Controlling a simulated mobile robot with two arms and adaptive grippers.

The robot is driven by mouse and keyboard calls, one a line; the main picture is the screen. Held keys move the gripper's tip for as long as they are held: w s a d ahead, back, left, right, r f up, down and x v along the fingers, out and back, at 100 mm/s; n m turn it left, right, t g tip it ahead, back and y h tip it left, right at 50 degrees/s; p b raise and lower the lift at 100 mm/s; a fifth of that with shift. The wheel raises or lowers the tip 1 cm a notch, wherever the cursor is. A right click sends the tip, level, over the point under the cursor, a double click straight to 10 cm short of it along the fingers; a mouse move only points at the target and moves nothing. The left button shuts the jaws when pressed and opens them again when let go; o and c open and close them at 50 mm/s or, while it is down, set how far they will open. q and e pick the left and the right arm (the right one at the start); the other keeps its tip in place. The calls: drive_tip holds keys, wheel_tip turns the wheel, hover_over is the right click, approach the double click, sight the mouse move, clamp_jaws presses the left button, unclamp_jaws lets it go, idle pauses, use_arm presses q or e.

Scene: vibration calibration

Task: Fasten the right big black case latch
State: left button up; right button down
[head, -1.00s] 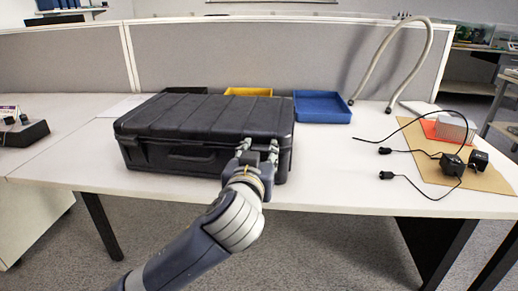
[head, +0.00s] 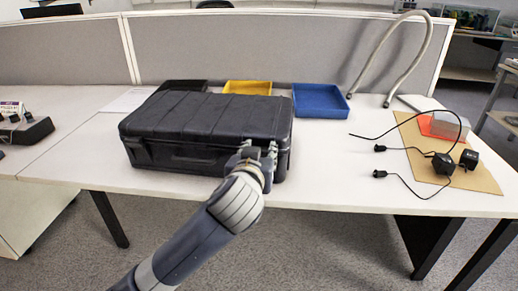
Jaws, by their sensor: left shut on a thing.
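The big black case (head: 205,117) lies closed and flat on the white table, its handle side facing me. My left gripper (head: 258,149) is at the right part of the case's front face, at the right latch. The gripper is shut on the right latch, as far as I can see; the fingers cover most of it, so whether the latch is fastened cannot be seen. The left latch is on the left part of the front face. My right gripper is not in view.
A blue tray (head: 320,101), a yellow tray (head: 247,87) and a dark tray stand behind the case by the grey divider (head: 240,48). Black sensors (head: 443,163) with cables lie on a brown board (head: 478,178) at right.

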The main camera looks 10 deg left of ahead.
use_arm(q)
drive_tip(key=o, duration=1.1)
drive_tip(key=shift+c, duration=0.2)
drive_tip(key=v, duration=1.2)
